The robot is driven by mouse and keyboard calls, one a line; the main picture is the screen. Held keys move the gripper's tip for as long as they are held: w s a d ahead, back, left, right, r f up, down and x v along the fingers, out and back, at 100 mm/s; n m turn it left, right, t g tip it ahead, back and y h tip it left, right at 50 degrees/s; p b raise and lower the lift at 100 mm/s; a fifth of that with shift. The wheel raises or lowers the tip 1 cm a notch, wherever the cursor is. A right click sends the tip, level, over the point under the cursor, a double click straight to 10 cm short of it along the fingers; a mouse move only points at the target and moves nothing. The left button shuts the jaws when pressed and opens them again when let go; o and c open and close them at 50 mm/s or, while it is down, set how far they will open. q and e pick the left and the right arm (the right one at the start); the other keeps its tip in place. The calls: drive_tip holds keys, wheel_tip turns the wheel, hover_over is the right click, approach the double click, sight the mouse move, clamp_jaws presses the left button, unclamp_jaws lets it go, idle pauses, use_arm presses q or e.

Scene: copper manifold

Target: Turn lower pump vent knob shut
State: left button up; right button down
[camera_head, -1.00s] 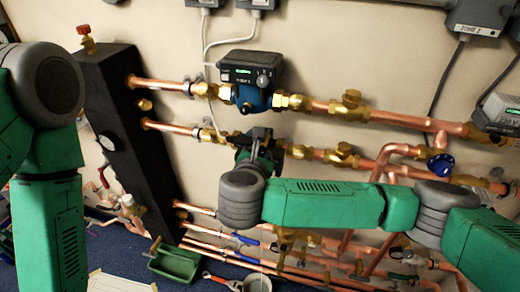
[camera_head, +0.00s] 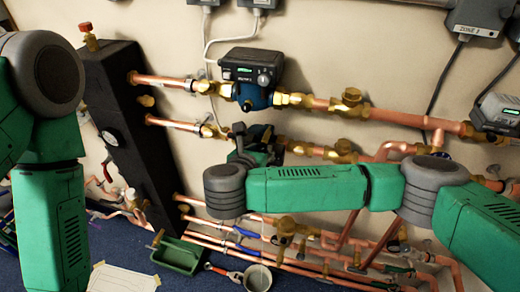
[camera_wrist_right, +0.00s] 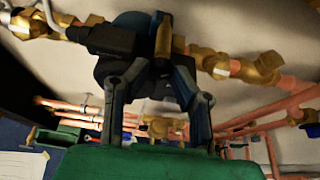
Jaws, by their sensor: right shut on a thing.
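The lower pump (camera_head: 262,132) sits on the second copper pipe run, below the upper pump (camera_head: 256,97) with its dark control box. My right gripper (camera_head: 252,138) is at the front of the lower pump and hides most of it. In the right wrist view my right gripper (camera_wrist_right: 158,75) has its fingers against the dark pump front. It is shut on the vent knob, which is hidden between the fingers. My left arm shows at the left edge; its gripper is out of view.
Brass valves (camera_head: 345,150) and copper pipes run to the right of the pump. A black vertical manifold (camera_head: 130,140) stands at the left. A green tray (camera_head: 178,254) and a grey cup (camera_head: 257,277) are on the floor below.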

drive_tip(key=shift+a+r, duration=0.1)
drive_tip(key=c, duration=1.4)
unclamp_jaws()
drive_tip(key=shift+o, duration=0.2)
drive_tip(key=v, duration=1.2)
